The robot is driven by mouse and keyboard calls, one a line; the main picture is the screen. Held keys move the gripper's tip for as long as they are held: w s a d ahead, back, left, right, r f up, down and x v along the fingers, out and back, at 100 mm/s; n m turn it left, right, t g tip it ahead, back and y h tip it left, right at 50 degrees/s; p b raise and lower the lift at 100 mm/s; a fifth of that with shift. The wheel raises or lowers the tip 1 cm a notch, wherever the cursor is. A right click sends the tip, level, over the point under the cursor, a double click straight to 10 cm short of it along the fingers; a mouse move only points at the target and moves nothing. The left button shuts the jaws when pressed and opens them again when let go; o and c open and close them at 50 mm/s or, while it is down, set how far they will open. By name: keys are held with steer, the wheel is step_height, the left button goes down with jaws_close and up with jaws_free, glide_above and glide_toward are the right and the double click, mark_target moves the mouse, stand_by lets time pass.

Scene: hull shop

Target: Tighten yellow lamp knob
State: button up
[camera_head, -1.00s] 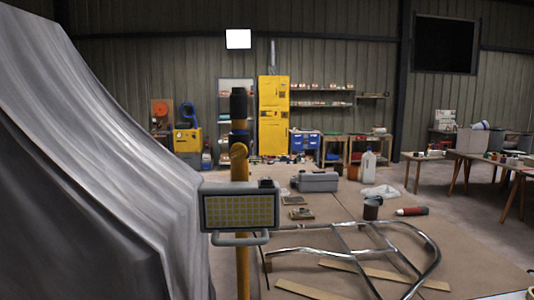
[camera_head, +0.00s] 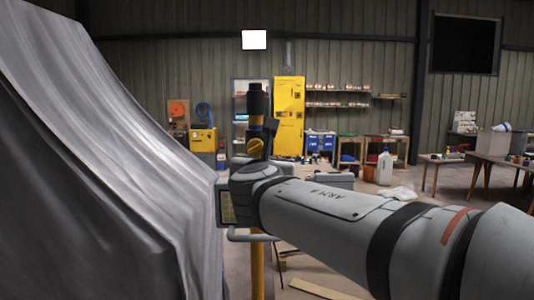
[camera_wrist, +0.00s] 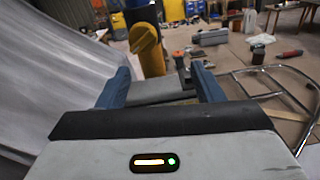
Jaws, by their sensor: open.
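The yellow lamp knob (camera_wrist: 144,37) sits on the upright lamp pole (camera_head: 257,270), below the dark top section, in both views. It also shows in the head view (camera_head: 255,145), just above my wrist. The lamp head (camera_head: 226,208) hangs on the pole below the knob, mostly covered by my arm. My gripper (camera_wrist: 160,68) is open, with its two blue fingers apart and no object held. In the wrist view the knob is beyond the fingertips, slightly left of the middle of the gap, with no contact visible.
A grey draped sheet (camera_head: 100,170) rises close on the left. A grey case (camera_wrist: 211,37) and a red cylinder (camera_wrist: 289,54) lie farther back. Tables (camera_head: 480,165) stand at far right.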

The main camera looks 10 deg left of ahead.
mark_target(256, 151)
steer(key=shift+n+y, duration=0.3)
steer(key=shift+n, duration=0.4)
steer(key=w+a, duration=0.1)
steer(key=w, duration=0.1)
steer(key=w+a, duration=0.1)
steer(key=w, duration=0.2)
steer(key=w+a+r+p, duration=0.1)
steer(key=w, duration=0.1)
steer(key=shift+w+a, duration=0.15)
steer(key=shift+a, duration=0.15)
steer(key=shift+r, duration=0.1)
steer(key=c, duration=1)
